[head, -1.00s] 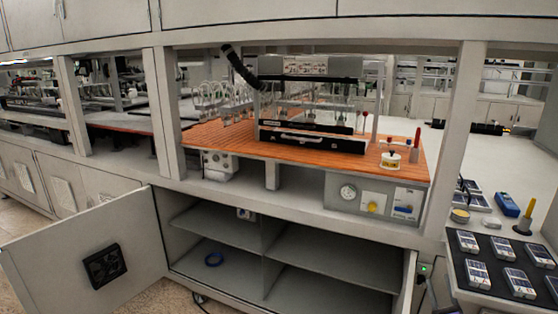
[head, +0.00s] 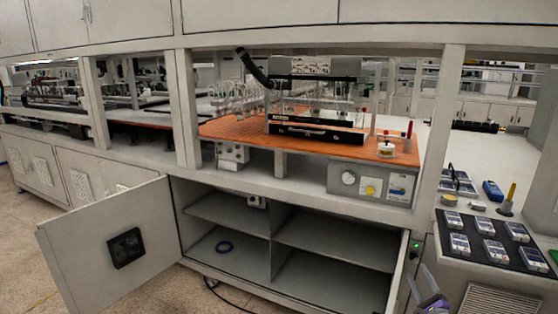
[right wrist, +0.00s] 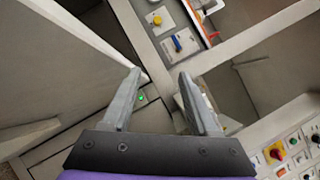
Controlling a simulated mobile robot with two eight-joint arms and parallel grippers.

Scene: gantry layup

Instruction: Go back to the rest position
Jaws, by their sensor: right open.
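My right gripper (head: 419,274) shows at the bottom right of the head view, in front of the open cabinet's right side. In the right wrist view its two grey fingers (right wrist: 160,76) stand apart with nothing between them. Beyond the fingers are the bench frame and a control panel (right wrist: 177,40) with a yellow knob. My left gripper is in neither current view.
A black tray (head: 470,255) of several small devices lies on the right. The orange worktop (head: 230,130) holds glassware and a black-fronted apparatus. Floor shows at lower left.

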